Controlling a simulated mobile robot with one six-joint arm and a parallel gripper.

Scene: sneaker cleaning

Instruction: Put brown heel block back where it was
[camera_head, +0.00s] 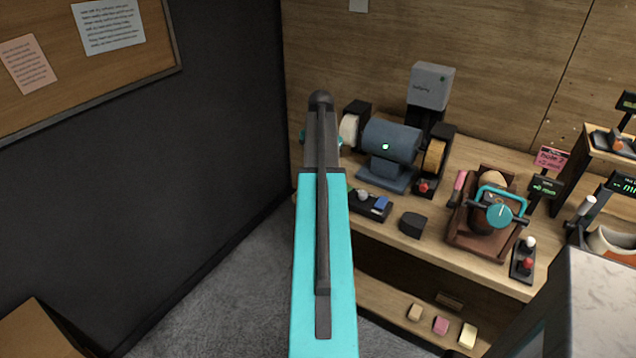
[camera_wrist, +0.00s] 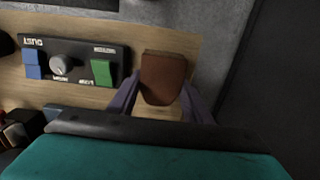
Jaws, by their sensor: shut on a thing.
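The brown heel block (camera_wrist: 163,80) is between the two fingers of my gripper (camera_wrist: 161,88) in the wrist view. The fingers are shut on its sides. The block is over the wooden bench top, close to the bench's edge; I cannot tell whether it touches the wood. In the head view my raised arm hides the gripper and the block. A dark, rounded block (camera_head: 412,224) lies on the bench near its front edge.
A control box with a knob and green button (camera_wrist: 102,72) is left of the held block. The head view shows a grinder (camera_head: 391,139), a brown shoe stand (camera_head: 466,238) and a lower shelf (camera_head: 390,290) with several small blocks. A dark wall (camera_head: 130,150) is at left.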

